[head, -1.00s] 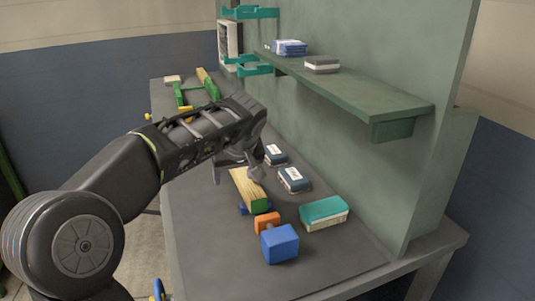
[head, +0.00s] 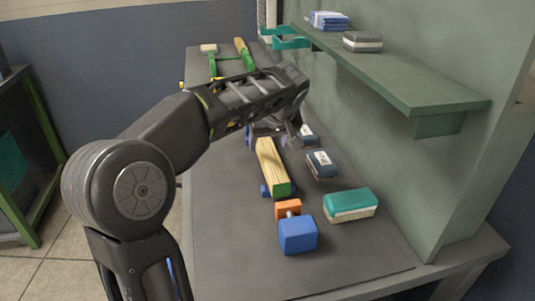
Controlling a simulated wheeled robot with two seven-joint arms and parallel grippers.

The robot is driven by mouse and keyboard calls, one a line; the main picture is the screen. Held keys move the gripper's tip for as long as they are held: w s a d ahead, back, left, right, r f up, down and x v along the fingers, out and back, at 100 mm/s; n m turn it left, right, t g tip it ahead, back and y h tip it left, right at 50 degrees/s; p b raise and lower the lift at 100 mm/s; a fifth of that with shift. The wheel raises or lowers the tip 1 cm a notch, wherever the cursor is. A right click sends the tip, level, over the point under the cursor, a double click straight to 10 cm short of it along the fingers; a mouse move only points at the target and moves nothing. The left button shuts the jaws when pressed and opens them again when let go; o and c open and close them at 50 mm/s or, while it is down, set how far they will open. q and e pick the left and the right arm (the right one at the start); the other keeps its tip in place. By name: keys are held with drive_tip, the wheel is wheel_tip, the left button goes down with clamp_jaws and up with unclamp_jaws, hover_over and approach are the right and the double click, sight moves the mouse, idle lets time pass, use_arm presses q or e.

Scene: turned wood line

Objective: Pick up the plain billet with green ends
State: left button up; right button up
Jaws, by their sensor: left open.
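A plain wooden billet (head: 268,160) with a green near end lies lengthwise on the bench, with small blue pieces at its sides near that end. Its far end is hidden under my left gripper (head: 278,136). The left gripper is open, pointing down at the billet's far part, with one finger on each side. Whether it touches the wood I cannot tell. My right gripper is not in view.
A blue block with an orange piece (head: 297,235) lies just in front of the billet. A teal-and-cream block (head: 350,205) and dark labelled boxes (head: 322,165) lie to the right. A green shelf (head: 400,75) overhangs the right side. Another wooden piece (head: 241,46) lies at the back by a green frame.

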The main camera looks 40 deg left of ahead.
sight(268, 147)
use_arm(q)
drive_tip(key=x, duration=0.5)
drive_tip(key=shift+w+a, duration=0.1)
drive_tip(key=shift+c, duration=0.4)
idle(0.3)
clamp_jaws()
idle(0.5)
drive_tip(key=shift+r, duration=0.1)
